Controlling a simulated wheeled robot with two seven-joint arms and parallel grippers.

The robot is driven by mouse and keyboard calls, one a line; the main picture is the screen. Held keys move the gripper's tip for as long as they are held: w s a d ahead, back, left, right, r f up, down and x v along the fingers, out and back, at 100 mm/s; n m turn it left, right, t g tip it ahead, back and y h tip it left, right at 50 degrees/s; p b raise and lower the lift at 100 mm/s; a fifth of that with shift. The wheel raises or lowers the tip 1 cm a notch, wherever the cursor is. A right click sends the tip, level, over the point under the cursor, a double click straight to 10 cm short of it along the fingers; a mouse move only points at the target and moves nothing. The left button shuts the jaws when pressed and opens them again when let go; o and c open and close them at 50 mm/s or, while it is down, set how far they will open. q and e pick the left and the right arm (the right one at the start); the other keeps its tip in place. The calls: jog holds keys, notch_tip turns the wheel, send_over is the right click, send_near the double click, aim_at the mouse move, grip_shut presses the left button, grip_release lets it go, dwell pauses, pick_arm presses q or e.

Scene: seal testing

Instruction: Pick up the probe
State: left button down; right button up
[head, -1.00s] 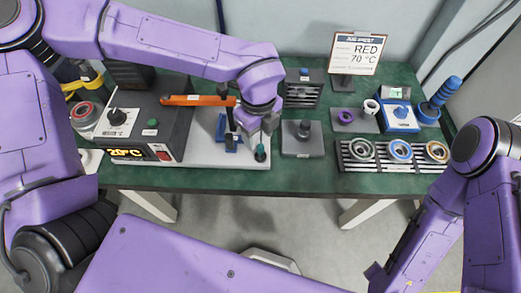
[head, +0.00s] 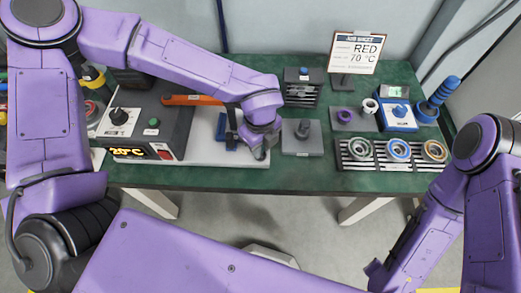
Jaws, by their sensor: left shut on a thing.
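My left gripper (head: 260,152) reaches down over the right end of the pale base plate (head: 150,158) beside the heater box. It is shut on the small dark green-topped piece that stood there, which I take to be the probe. The gripper now hides that piece almost wholly, and I cannot tell whether it is lifted. My right arm (head: 425,230) hangs at the right, and its gripper is out of view.
The heater box (head: 180,125) reads 20 °C. A blue stand (head: 224,133) is close left of my gripper; a grey block (head: 302,147) is close right. A ring rack (head: 395,165), blue device (head: 398,118) and sign reading RED 70 °C (head: 357,52) are farther right.

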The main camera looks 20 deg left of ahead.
pick_arm(q)
jog(key=shift+r, duration=0.1)
jog(key=shift+r, duration=0.2)
notch_tip(320, 180, up, 3)
jog(key=shift+d+f+b, duration=0.1)
jog(key=shift+b, duration=0.65)
jog(key=s+d+r+b, duration=0.3)
jog(key=s+d+r, duration=0.3)
jog(key=s+r, duration=0.3)
jog(key=shift+s+r, duration=0.35)
jog(key=shift+s, duration=1.45)
